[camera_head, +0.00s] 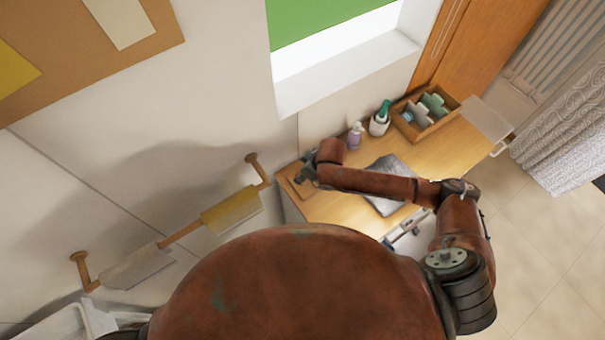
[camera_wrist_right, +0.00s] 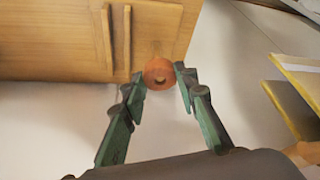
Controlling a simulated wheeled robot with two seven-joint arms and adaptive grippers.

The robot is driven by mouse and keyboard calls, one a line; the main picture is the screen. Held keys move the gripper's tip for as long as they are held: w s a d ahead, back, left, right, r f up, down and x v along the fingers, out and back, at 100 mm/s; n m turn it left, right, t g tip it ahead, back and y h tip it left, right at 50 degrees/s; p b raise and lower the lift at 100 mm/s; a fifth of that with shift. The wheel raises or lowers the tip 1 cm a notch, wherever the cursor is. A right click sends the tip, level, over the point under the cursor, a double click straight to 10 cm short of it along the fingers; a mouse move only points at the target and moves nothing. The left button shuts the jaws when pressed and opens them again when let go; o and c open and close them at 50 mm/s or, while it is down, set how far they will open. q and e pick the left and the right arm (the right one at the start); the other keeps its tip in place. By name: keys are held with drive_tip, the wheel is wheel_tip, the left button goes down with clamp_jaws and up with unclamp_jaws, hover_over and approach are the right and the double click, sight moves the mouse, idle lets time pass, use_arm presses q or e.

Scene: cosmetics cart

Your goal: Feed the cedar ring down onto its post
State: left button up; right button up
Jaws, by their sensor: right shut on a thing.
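A wooden board (camera_wrist_right: 70,40) with upright slats lies behind the ring, which overlaps the board's lower edge in this view. A faint pale strip shows just above the ring; I cannot tell whether it is the post. In the head view my right gripper (camera_head: 305,178) is small and dark at the cart's left end, and the ring cannot be made out. My left gripper is not in view.
The wooden cart top (camera_head: 335,207) holds a grey folded cloth (camera_head: 385,203), a lilac bottle (camera_head: 355,136), a green-topped bottle (camera_head: 381,118) and a wooden box (camera_head: 444,123) of items. A wall rail with a yellow cloth (camera_head: 231,209) is left of the cart.

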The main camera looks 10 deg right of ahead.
drive_tip(key=shift+f, duration=0.3)
idle(0.4)
drive_tip(key=o, duration=0.9)
drive_tip(key=v, duration=1.2)
